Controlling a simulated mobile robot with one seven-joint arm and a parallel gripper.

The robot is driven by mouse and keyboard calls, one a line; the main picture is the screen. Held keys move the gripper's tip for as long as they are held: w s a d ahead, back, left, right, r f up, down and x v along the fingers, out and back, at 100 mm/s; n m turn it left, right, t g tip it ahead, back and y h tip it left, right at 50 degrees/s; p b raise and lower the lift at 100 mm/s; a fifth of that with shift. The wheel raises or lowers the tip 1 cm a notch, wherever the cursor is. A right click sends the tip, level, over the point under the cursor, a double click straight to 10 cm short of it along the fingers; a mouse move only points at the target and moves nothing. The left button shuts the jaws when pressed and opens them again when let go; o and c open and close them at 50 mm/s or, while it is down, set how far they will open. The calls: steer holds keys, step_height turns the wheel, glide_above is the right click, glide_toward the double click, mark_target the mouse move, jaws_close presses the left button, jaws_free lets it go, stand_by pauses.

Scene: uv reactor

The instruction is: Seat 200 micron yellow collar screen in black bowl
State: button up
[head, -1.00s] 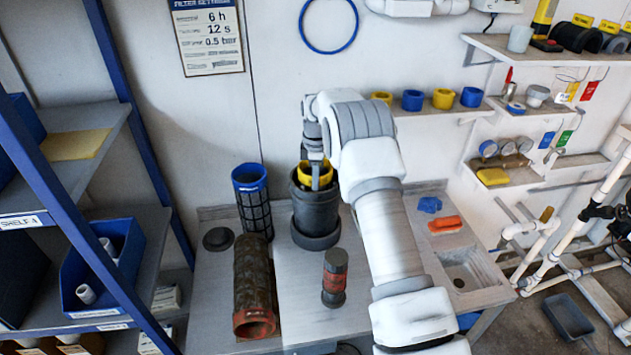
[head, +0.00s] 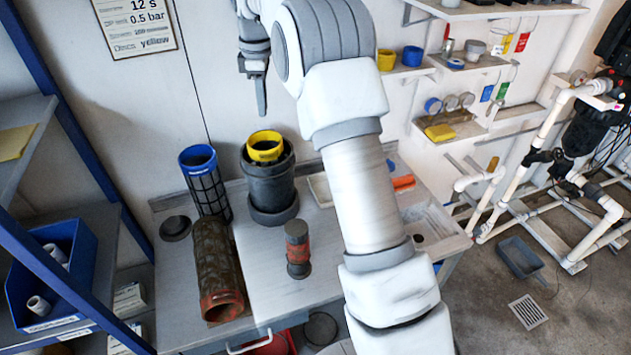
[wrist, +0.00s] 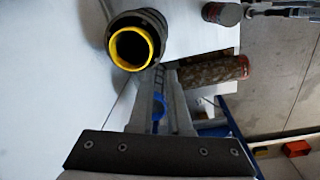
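The yellow collar screen (head: 265,136) stands inside the black bowl (head: 268,187), with its collar showing at the bowl's mouth. The wrist view shows the yellow collar (wrist: 116,46) as a ring surrounded by the black bowl's rim (wrist: 161,30). How deep the screen sits is hidden by the bowl wall. My gripper (head: 261,108) is above the bowl, clear of the collar. In the wrist view my gripper (wrist: 160,75) has its two fingers apart with nothing between them; a blue collar shows beyond the gap.
A blue-collar screen (head: 206,182) stands left of the bowl. A dirty brown screen (head: 216,265) lies in front of it. A small dark cylinder with a red band (head: 298,250) stands on the bench (head: 270,290). A black disc (head: 175,228) lies at the back left.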

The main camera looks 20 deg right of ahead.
steer(key=s+r+m+t, duration=0.1)
steer(key=s+r+m, duration=0.2)
steer(key=s+r, duration=0.5)
steer(key=s+r+m+t, duration=0.1)
steer(key=s+r+m, duration=0.3)
steer(key=s, duration=0.7)
steer(key=s+f+m+t, duration=0.1)
steer(key=s+f+m, duration=0.2)
steer(key=s, duration=0.7)
steer(key=s+f+m+t, duration=0.1)
steer(key=s+f+m, duration=0.2)
steer(key=s, duration=0.6)
steer(key=shift+s+d+f+m+t, duration=0.15)
steer(key=shift+s+d+m+t, duration=0.1)
steer(key=shift+s+m+t, duration=0.15)
steer(key=shift+f+b, duration=0.4)
steer(key=shift+b, duration=0.05)
steer(key=shift+s, duration=0.1)
